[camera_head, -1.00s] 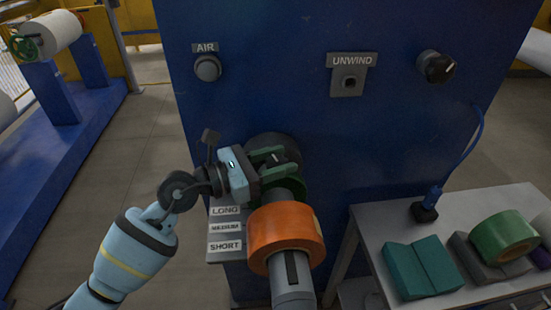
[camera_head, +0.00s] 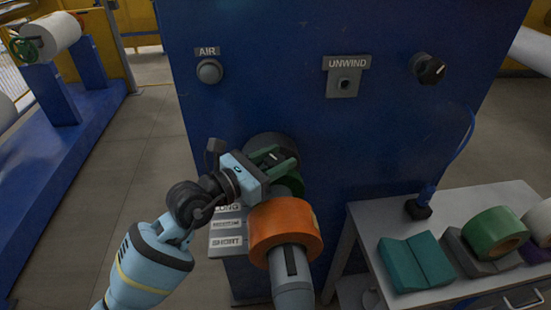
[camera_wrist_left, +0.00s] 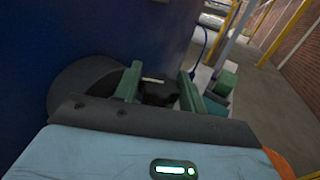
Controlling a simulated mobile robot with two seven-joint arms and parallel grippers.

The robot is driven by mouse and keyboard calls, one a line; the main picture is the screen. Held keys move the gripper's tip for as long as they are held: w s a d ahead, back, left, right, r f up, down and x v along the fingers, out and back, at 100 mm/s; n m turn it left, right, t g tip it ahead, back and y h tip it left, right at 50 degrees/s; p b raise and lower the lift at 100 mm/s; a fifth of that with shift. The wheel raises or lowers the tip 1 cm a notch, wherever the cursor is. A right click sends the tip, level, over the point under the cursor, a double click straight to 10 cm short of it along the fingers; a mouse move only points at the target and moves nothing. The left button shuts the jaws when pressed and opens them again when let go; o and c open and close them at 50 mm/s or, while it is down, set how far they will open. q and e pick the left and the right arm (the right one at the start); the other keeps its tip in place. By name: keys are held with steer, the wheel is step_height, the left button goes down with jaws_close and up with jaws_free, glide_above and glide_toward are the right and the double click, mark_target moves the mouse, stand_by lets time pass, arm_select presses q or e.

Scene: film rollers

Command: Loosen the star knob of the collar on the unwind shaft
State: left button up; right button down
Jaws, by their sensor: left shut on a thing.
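The unwind shaft (camera_head: 291,290) is grey and sticks out of the blue machine face toward me, with an orange roll (camera_head: 286,228) around it. My left gripper (camera_head: 275,163) is at the shaft behind this roll, its green fingers closed on a dark part. The left wrist view shows this dark knob (camera_wrist_left: 158,93) between the two fingers (camera_wrist_left: 159,90), with a pale strip across its top. A dark round body (camera_wrist_left: 78,82) lies beside the fingers. The knob's star outline and most of the collar are hidden by my gripper. My right gripper is not in view.
The blue panel (camera_head: 390,130) carries an AIR button (camera_head: 209,71), an UNWIND fitting (camera_head: 345,86) and a black knob (camera_head: 431,68). A length-label plate (camera_head: 226,242) is below my wrist. A table (camera_head: 365,235) at right holds teal blocks (camera_head: 416,262) and a green roll (camera_head: 495,232).

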mark_target(267, 165)
arm_select(q)
steer(key=shift+r, duration=0.1)
steer(key=o, duration=1)
steer(key=v, duration=0.6)
steer(key=shift+s+a+f, duration=0.15)
steer(key=shift+f, duration=0.05)
steer(key=shift+s+a+r+b, duration=0.15)
steer(key=shift+s+a+b, duration=0.2)
steer(key=shift+s+a, duration=0.15)
